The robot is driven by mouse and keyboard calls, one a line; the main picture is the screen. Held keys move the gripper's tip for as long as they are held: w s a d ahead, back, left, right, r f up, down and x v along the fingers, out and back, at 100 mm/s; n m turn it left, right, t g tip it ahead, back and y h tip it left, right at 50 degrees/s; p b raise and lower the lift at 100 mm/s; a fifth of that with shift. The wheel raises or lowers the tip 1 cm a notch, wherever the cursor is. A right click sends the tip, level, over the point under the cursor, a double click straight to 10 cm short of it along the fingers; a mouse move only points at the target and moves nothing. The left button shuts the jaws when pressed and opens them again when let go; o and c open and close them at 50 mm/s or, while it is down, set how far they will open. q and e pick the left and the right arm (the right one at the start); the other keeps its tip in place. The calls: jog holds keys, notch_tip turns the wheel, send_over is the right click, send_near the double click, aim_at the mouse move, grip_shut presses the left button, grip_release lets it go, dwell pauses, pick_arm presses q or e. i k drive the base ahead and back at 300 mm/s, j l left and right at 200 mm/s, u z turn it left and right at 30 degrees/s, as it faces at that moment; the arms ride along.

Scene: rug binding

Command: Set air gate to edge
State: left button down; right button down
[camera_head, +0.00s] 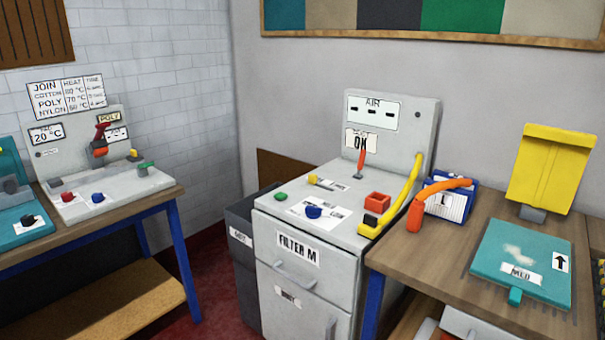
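A grey cabinet machine (265,225) marked FILTER M stands in the middle. An orange-red lever (362,158) stands roughly upright in front of that sign. On the top are a small yellow knob (313,179) beside a label strip, a blue knob (313,211), a green button (281,196) and a red open box (377,201). I cannot tell which of these is the air gate, and its setting is not readable. Neither gripper is in view.
A yellow hose (407,195) runs along the machine's right side. The right bench (450,265) holds an orange curved handle (417,212), a teal MED board (497,262) and a yellow panel (552,168). A left bench (95,232) holds another grey machine (110,190). Red floor lies between.

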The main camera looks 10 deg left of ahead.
aim_at(312, 179)
jog(key=i+j+z, duration=0.15)
jog(key=i+j, duration=0.35)
jog(key=i, duration=0.25)
jog(key=i+j+z, duration=0.1)
jog(key=i+j, duration=0.5)
jog(key=i, duration=0.1)
